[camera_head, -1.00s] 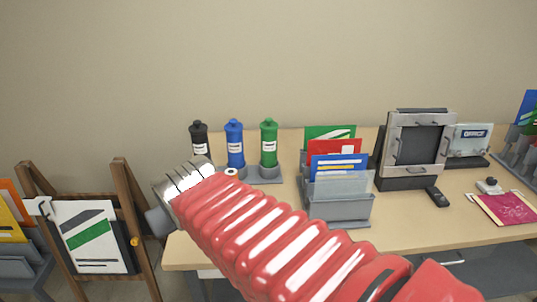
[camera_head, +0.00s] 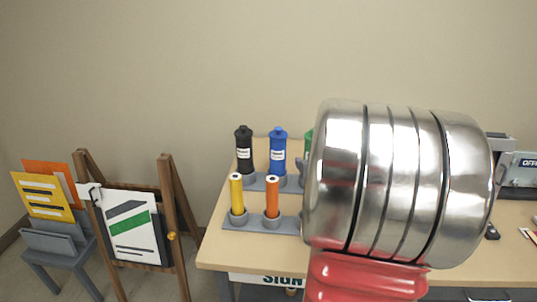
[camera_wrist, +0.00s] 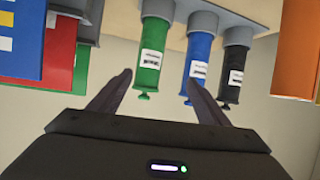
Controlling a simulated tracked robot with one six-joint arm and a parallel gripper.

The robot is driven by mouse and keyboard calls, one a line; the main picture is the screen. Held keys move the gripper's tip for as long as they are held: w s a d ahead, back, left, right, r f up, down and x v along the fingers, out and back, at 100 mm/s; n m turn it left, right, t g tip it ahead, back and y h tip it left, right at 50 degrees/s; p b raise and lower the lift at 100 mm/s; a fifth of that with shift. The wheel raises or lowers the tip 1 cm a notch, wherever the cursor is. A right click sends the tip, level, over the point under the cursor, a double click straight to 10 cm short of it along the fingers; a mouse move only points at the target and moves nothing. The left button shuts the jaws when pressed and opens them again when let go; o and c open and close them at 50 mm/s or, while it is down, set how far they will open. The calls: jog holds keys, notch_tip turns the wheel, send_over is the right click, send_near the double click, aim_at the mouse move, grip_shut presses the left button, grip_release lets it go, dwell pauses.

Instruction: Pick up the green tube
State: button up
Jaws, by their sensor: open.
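The green tube (camera_wrist: 152,50) has a white label and stands in a grey holder. In the wrist view, where the scene appears upside down, it hangs between my two fingers, a little nearer the left one. My gripper (camera_wrist: 158,78) is open with nothing between its fingertips in its grasp. In the head view only a sliver of the green tube (camera_head: 308,142) shows, since my arm hides the rest, and my gripper is out of sight there. The blue tube (camera_head: 278,155) and black tube (camera_head: 244,153) stand left of it in the same rack.
A yellow tube (camera_head: 237,194) and an orange tube (camera_head: 272,196) stand in a front rack on the table. In the wrist view, my right finger is close to the blue tube (camera_wrist: 197,60). An easel (camera_head: 170,215) stands left of the table.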

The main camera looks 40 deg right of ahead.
aim_at(307, 144)
jog(key=shift+s+d+f+t, duration=0.15)
jog(key=shift+s+d+f, duration=0.15)
jog(key=shift+d, duration=0.3)
jog(key=shift+s+d+f+t, duration=0.2)
jog(key=shift+s+d, duration=0.15)
jog(key=shift+d, duration=0.25)
jog(key=x, duration=0.8)
jog(key=shift+w+f, duration=0.2)
jog(key=shift+d, duration=0.1)
jog(key=x, duration=0.5)
jog(key=shift+f, duration=0.15)
jog(key=shift+c, duration=0.2)
